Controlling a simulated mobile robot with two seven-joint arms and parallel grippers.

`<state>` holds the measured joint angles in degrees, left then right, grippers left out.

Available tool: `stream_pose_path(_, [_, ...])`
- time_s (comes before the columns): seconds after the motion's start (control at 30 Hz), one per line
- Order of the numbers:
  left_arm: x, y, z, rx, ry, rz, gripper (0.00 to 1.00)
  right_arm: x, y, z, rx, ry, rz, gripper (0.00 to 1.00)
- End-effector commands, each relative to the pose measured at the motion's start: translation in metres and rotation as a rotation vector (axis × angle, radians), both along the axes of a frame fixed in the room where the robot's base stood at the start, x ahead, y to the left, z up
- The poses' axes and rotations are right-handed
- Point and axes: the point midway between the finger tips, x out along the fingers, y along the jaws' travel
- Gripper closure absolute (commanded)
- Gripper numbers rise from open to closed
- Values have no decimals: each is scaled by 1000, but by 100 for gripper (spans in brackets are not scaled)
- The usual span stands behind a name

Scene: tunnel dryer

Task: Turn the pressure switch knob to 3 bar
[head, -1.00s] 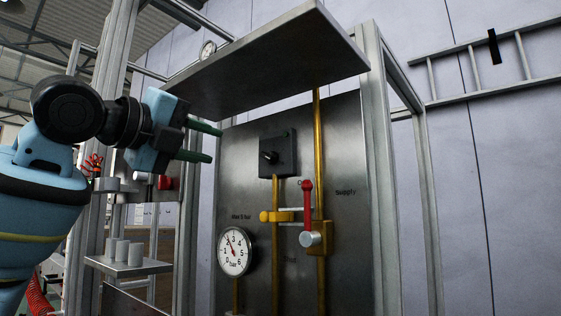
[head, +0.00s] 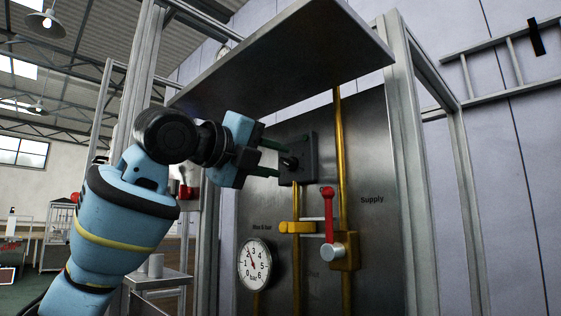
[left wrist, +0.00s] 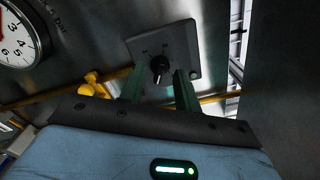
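The pressure switch is a dark square box (head: 307,152) on the metal panel, with a black knob (head: 288,162) on its front. My right gripper is not in view.
A round pressure gauge (head: 254,264) sits lower left, its needle near 2. A red lever (head: 328,212) and yellow valve (head: 297,228) lie below the switch on yellow pipes. A metal hood (head: 285,60) overhangs the panel from above.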

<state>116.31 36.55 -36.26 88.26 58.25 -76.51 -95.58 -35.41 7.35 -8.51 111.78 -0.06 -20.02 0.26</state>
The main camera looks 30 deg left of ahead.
Motion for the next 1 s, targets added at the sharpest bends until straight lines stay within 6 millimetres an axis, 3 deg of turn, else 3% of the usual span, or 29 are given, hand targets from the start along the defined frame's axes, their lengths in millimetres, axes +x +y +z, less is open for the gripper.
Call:
stream_pose_path(0.2, [18, -6, 1, -1, 0, 0, 67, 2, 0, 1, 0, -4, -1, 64])
stream_pose_path(0.53, [22, -7, 0, 0, 0, 1, 67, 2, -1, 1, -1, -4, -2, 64])
stream_pose_path(0.77, [21, -7, 0, 0, 0, 1, 97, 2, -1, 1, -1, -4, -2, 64])
stream_pose_path(1.0, [21, -7, 0, -18, 6, 1, 99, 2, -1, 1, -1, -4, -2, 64])
